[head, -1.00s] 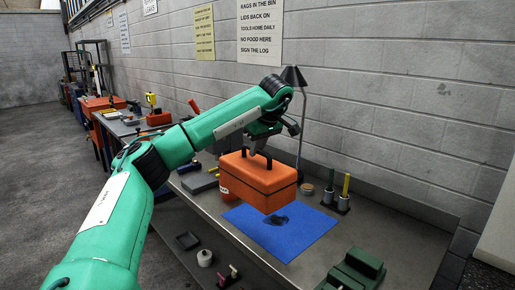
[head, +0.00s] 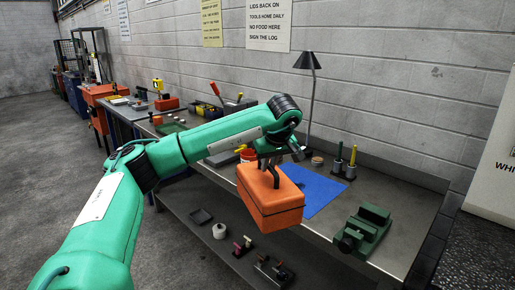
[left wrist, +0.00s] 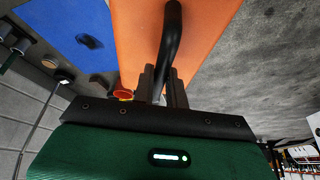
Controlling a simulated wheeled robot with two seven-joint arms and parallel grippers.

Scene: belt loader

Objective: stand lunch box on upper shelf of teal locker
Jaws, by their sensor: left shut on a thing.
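The orange lunch box (head: 272,203) hangs upright by its dark handle from my left gripper (head: 271,165), in front of the bench's edge in the head view. In the left wrist view my left gripper (left wrist: 163,85) is shut on the black handle (left wrist: 172,35), with the orange lid (left wrist: 205,40) beyond it. My right gripper is in neither view. I cannot see a teal locker or its upper shelf.
The metal bench (head: 400,205) runs along the wall with a blue mat (head: 318,190), a green vise (head: 365,228), a lamp (head: 308,62) and marker holders (head: 343,170). Several small items lie on its lower shelf (head: 200,250). Open grey floor (head: 40,150) is at left.

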